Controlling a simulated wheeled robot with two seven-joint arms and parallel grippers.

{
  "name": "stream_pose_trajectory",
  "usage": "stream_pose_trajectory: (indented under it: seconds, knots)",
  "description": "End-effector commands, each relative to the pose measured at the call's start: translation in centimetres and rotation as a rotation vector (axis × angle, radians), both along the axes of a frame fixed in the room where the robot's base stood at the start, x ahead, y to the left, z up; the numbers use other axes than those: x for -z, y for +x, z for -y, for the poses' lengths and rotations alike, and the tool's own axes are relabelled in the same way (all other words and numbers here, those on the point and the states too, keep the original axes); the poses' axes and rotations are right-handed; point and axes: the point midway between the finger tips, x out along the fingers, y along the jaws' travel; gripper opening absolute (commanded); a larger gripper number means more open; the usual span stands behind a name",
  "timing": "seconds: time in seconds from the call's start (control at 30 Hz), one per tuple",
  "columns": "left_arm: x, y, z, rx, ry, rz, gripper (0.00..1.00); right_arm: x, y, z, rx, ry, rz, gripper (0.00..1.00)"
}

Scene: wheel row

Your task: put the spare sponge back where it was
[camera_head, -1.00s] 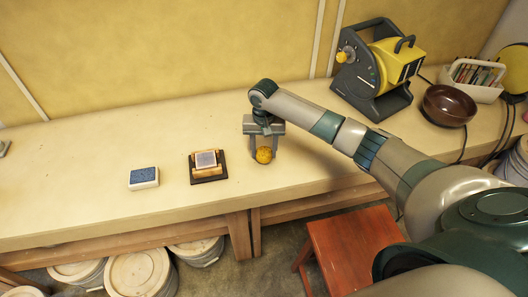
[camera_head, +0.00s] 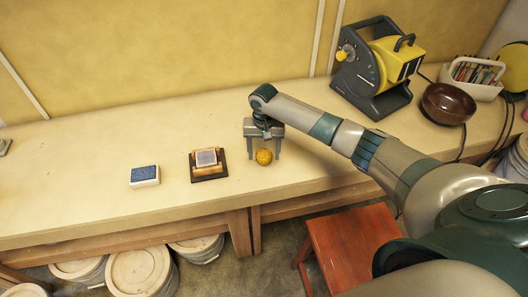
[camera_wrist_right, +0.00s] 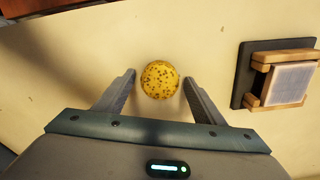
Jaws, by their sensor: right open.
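The spare sponge, a round yellow-orange speckled one (camera_head: 264,157), rests on the bench top; it also shows in the right wrist view (camera_wrist_right: 160,80). My right gripper (camera_head: 264,152) is open, with its fingers on either side of the sponge. In the right wrist view the fingertips (camera_wrist_right: 160,75) stand apart from it, with a gap at each side. My left gripper is in no view.
Left of the sponge, a dark board with a wooden frame and a pale block (camera_head: 207,163) sits close by. Further left is a blue-topped white block (camera_head: 144,176). A brown bowl (camera_head: 447,103), yellow machine (camera_head: 396,62) and white caddy (camera_head: 474,79) stand right. The bench (camera_head: 80,130) has free room.

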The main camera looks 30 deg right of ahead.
Motion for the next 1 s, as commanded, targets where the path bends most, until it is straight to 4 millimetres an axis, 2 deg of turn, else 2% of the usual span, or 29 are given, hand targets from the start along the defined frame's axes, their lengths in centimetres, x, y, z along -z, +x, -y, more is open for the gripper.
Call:
stream_pose_trajectory:
  seconds: [0.27, 0.8, 1.0]
  knots:
    - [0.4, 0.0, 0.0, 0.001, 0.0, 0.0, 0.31, -1.6, 0.1, 0.0, 0.0, 0.001, 0.002, 0.63]
    - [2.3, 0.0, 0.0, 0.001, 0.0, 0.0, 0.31, -10.3, 0.1, 0.0, 0.0, 0.001, 0.003, 0.63]
    - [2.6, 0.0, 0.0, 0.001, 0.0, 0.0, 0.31, -12.0, 0.0, 0.0, 0.0, 0.0, 0.0, 0.63]
